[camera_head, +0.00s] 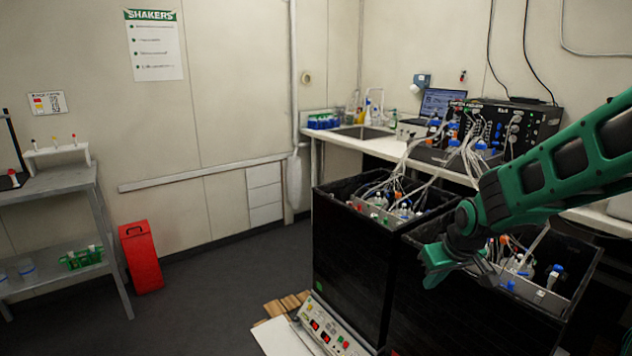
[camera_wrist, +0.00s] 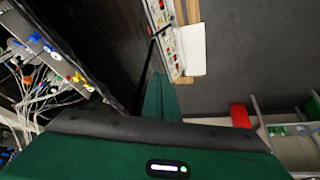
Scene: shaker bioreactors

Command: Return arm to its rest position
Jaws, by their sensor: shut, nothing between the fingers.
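My green arm reaches in from the right in the head view. My gripper (camera_head: 436,268) is shut and empty, over the front edge of the black shaker boxes. In the wrist view my green gripper (camera_wrist: 160,98) points toward the floor beside the control panel. The left shaker box (camera_head: 350,255) and the right shaker box (camera_head: 470,315) hold bottles with tubes and coloured caps. My arm hides part of the right box.
A control panel (camera_head: 328,328) with red displays sits low in front of the boxes. A bench (camera_head: 365,146) with sink, laptop (camera_head: 440,102) and black instrument (camera_head: 525,125) runs behind. A red bin (camera_head: 140,258) and grey shelf (camera_head: 62,180) stand left. The middle floor is clear.

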